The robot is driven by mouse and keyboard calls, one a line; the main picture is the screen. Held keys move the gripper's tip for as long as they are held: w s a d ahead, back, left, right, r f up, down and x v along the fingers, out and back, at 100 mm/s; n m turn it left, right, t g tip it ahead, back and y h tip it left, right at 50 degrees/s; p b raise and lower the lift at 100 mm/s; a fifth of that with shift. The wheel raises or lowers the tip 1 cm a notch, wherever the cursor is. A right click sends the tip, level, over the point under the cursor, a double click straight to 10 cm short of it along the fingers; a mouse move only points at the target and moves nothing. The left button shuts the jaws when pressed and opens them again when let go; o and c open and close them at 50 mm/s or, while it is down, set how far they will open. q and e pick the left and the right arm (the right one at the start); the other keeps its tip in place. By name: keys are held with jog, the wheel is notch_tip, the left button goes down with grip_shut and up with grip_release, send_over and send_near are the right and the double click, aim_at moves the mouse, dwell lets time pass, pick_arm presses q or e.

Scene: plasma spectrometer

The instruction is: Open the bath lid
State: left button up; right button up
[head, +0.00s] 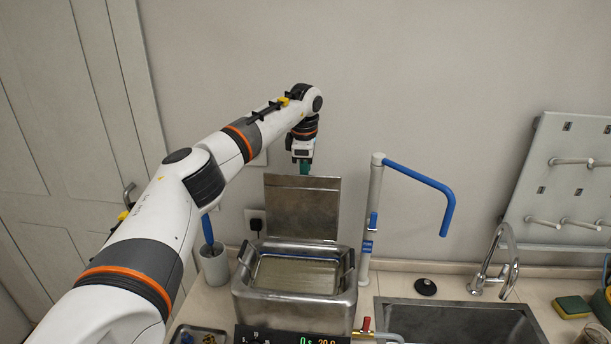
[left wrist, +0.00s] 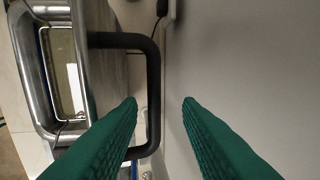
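The steel bath (head: 300,308) stands on the counter with its opening uncovered. Its lid (head: 302,208) stands about upright at the back of the bath, near the wall. My left gripper (head: 304,167) is above the lid's top edge, pointing down. In the left wrist view its green fingers (left wrist: 160,101) are apart with nothing clamped between them. A black loop handle (left wrist: 154,90) shows in the gap between the fingertips, partly hidden by the left finger. The bath's rim (left wrist: 22,75) is at the left of that view. My right gripper is not in view.
A white stand with a blue arm (head: 372,215) rises right of the bath. A sink (head: 455,325) with a tap (head: 507,262) is farther right. A white cup with a blue-handled tool (head: 214,263) stands left. The wall is close behind the lid.

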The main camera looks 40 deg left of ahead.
pick_arm(q)
notch_tip(320, 180, up, 10)
jog(key=s+b, duration=0.1)
jog(key=b, duration=0.1)
jog(key=shift+s+d+f, duration=0.15)
jog(key=shift+s+d, duration=0.1)
jog(key=shift+d, duration=0.2)
